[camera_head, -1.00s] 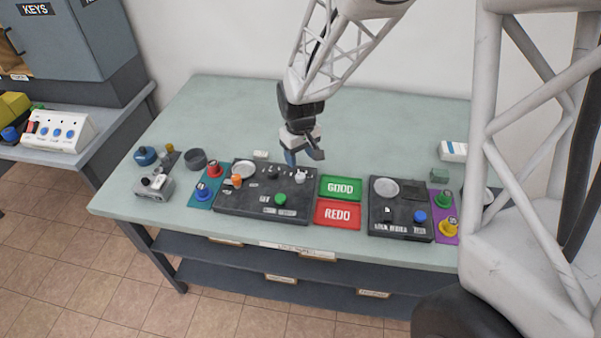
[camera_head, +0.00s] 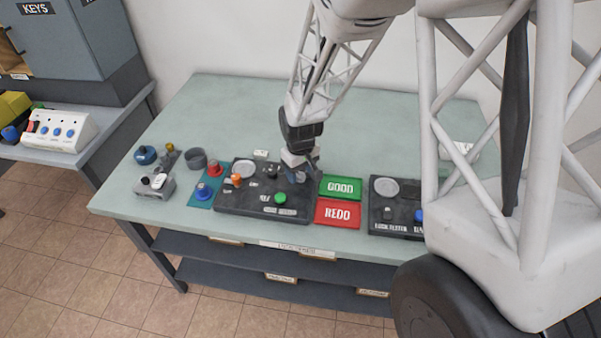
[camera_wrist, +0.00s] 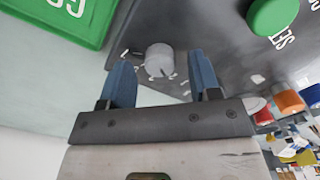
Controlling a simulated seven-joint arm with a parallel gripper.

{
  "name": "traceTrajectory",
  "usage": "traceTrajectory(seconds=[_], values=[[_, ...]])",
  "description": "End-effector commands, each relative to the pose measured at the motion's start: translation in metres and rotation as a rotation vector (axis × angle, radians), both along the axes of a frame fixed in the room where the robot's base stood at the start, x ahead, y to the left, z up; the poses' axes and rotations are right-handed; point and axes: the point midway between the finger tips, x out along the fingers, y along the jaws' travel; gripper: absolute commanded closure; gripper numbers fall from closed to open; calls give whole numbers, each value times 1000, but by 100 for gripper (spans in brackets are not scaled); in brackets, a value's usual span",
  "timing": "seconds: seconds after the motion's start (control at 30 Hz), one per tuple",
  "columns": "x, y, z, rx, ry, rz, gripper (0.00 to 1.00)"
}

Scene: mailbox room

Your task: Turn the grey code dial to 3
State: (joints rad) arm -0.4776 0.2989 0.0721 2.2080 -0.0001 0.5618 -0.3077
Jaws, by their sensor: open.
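The grey code dial (camera_wrist: 160,60) is a round light-grey knob on the dark control panel (camera_head: 240,205), with small white marks around it on the panel. In the wrist view it stands between the two blue fingertips of my gripper (camera_wrist: 163,82), a little beyond them, with gaps on both sides. My gripper (camera_head: 302,178) is open and hangs over the right end of the panel in the head view, where it hides the dial. The number that the dial points to cannot be read.
A green button (camera_head: 280,198), an orange knob (camera_head: 236,179) and a round plate (camera_head: 244,168) are on the same panel. The green GOOD tray (camera_head: 341,187) and red REDO tray (camera_head: 338,214) lie just right of it. The table's back is clear.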

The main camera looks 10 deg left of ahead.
Motion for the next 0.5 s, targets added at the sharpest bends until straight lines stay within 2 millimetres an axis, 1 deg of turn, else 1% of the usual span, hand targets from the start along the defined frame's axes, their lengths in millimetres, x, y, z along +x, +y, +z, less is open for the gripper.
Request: traceTrajectory(seconds=[0.2, 0.47, 0.5], values=[[0, 0, -8, -1, 1, 0, 43], [0, 0, -9, -1, 1, 0, 43], [0, 0, -9, -1, 1, 0, 45]])
